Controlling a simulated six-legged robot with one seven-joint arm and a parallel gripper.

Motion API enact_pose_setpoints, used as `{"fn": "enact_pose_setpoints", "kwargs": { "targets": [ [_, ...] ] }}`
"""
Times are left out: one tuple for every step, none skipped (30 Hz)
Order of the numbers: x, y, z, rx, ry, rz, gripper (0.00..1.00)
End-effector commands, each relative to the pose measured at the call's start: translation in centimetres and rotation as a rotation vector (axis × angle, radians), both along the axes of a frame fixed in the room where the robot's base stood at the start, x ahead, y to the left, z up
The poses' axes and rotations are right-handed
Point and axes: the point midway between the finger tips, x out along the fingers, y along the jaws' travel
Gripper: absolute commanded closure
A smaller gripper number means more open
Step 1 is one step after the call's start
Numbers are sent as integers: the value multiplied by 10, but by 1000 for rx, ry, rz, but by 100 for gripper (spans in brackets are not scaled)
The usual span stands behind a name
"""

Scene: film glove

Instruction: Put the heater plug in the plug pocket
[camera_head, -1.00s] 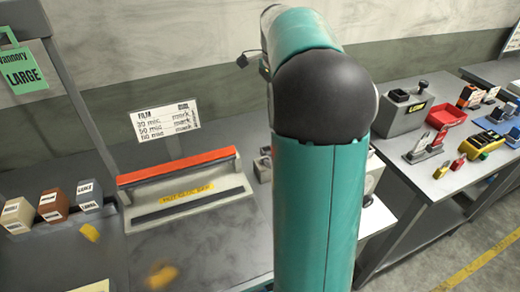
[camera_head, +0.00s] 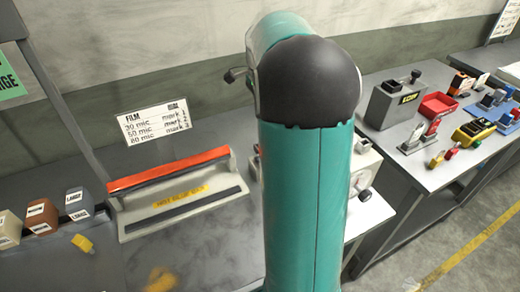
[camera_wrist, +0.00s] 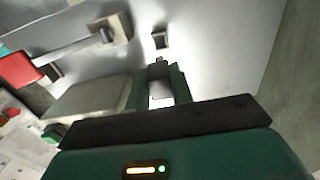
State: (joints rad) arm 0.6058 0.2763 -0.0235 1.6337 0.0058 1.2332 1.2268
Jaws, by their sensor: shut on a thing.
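My gripper (camera_wrist: 166,88) shows in the wrist view, its green fingers shut on a small grey piece with a dark end (camera_wrist: 159,91), which appears to be the heater plug. Most of the plug is hidden between the fingers. Beyond the fingertips is a small dark square opening (camera_wrist: 160,40) in a pale surface, possibly the plug pocket. The plug looks apart from it, though the depth is hard to judge. In the head view my arm hides the gripper and the plug.
In the head view a sealer with a red bar (camera_head: 168,170) stands on the bench, with labelled blocks (camera_head: 41,216) to its left. A second table (camera_head: 402,160) at right holds several small items. A red handle (camera_wrist: 18,69) lies left of my gripper in the wrist view.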

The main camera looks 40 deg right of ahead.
Motion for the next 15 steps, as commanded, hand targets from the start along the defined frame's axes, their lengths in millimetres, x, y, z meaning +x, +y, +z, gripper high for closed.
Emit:
{"fn": "enact_pose_setpoints", "kwargs": {
  "targets": [
    [0, 0, -5, 0, 0, 0, 100],
    [0, 0, -8, 0, 0, 0, 100],
    [0, 0, -14, 2, 2, 0, 100],
    [1, 0, -19, 2, 2, 0, 100],
    [1, 1, -24, 1, 1, 1, 100],
    [1, 1, -31, 2, 2, 1, 100],
    [1, 0, -37, 1, 1, 0, 100],
    [1, 0, -41, 2, 2, 0, 100],
    [2, 0, -47, 1, 1, 0, 100],
    [2, 0, -50, 0, 0, 0, 100],
    [2, 0, -52, 0, 0, 0, 100],
    [3, 0, -56, 1, 0, 0, 100],
    [3, 0, -59, 1, 0, 1, 100],
    [3, 0, -63, 1, 0, 1, 100],
    [4, 0, -69, 1, 1, 1, 100]
  ]
}}
